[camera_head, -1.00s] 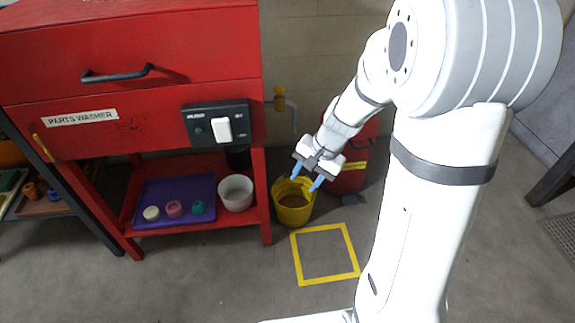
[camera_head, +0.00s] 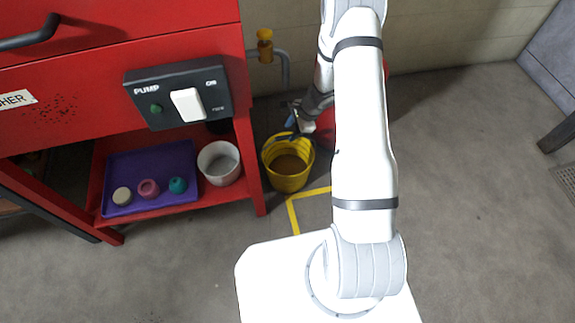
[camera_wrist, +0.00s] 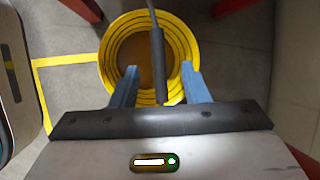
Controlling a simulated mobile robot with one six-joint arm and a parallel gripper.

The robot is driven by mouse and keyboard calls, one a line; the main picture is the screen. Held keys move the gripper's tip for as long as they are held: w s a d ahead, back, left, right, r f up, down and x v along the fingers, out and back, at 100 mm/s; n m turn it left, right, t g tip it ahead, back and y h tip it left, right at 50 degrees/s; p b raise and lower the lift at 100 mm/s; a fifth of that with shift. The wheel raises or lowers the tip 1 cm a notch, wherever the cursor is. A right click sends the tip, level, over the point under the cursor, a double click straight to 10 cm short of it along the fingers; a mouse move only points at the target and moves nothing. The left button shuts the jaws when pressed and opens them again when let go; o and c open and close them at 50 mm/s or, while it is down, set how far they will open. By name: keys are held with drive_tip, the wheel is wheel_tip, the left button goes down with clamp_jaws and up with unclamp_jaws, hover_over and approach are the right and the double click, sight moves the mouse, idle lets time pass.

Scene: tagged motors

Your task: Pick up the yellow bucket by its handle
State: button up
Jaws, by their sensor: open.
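The yellow bucket (camera_head: 288,170) stands on the floor beside the red parts washer's right leg, with brown contents inside. In the wrist view the bucket (camera_wrist: 110,62) is just beyond my gripper (camera_wrist: 158,84). Its dark handle grip (camera_wrist: 158,65) is up across the opening and shows between my two blue fingers. The fingers are open on either side of the grip, apart from it as far as I can tell. In the head view my gripper (camera_head: 292,121) is at the bucket's upper rim, partly hidden by my arm.
The parts washer (camera_head: 75,140) stands at the left, with a purple tray (camera_head: 150,168) and a white bucket (camera_head: 219,163) on its shelf. A red can (camera_head: 326,127) is close behind my arm. A yellow floor square (camera_head: 293,215) is partly covered. Open floor lies to the right.

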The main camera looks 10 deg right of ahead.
sight(289, 136)
drive_tip(key=shift+w+f+b, duration=0.15)
drive_tip(key=shift+f+b, duration=0.25)
drive_tip(key=shift+f, duration=0.5)
drive_tip(key=b+x, duration=0.2)
drive_tip(key=x, duration=0.2)
drive_tip(key=shift+d, duration=0.15)
clamp_jaws()
drive_tip(key=shift+r, duration=0.15)
